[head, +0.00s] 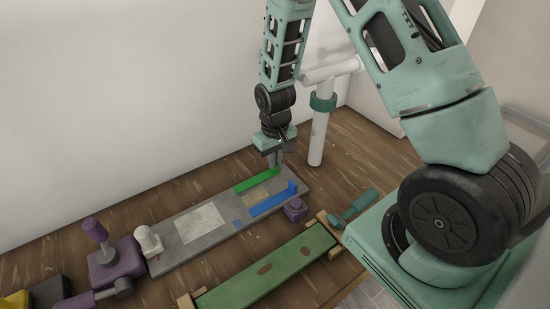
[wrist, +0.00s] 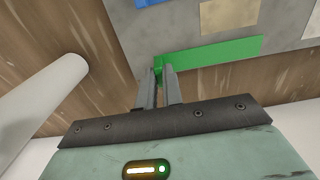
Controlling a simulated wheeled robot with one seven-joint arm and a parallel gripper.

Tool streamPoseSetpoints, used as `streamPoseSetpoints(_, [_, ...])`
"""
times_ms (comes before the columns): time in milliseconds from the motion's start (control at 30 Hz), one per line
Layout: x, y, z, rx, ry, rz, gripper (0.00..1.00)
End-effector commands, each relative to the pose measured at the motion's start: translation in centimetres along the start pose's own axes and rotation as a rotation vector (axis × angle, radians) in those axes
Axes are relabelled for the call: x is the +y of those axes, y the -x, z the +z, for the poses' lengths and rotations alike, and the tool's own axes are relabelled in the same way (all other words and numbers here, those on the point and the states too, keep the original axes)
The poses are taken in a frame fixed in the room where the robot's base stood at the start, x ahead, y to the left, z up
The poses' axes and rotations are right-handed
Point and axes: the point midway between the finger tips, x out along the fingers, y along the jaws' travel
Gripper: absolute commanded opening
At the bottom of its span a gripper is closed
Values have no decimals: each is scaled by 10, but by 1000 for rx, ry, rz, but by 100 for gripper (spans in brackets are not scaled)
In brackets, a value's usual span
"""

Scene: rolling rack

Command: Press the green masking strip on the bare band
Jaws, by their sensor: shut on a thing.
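The green masking strip (head: 255,183) lies along the far edge of the grey panel (head: 184,254), with its right end turned up at my gripper (head: 275,160). The strip also shows in the wrist view (wrist: 215,54), where my gripper (wrist: 163,74) is shut on its left end. The tan bare band (head: 258,196) lies between the green strip and a blue strip (head: 268,204) with an upturned end. In the wrist view a tan patch (wrist: 228,16) is apart from the green strip, with grey between them. I cannot tell how closely the strip touches the panel.
A white post (head: 319,135) with a teal collar stands right of my gripper. A purple block (head: 295,209) sits by the panel's near edge. A green board (head: 270,268) and a teal-handled tool (head: 355,205) lie in front. A purple clamp (head: 115,262) stands left.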

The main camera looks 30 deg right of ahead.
Motion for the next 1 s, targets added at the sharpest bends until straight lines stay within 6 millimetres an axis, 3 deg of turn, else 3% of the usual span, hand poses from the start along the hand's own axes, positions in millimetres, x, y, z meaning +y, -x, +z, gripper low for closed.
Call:
streamPoseSetpoints(967, [0,-4,0,1,0,0,0])
streamPoseSetpoints(1000, [0,-4,0,1,0,0,19])
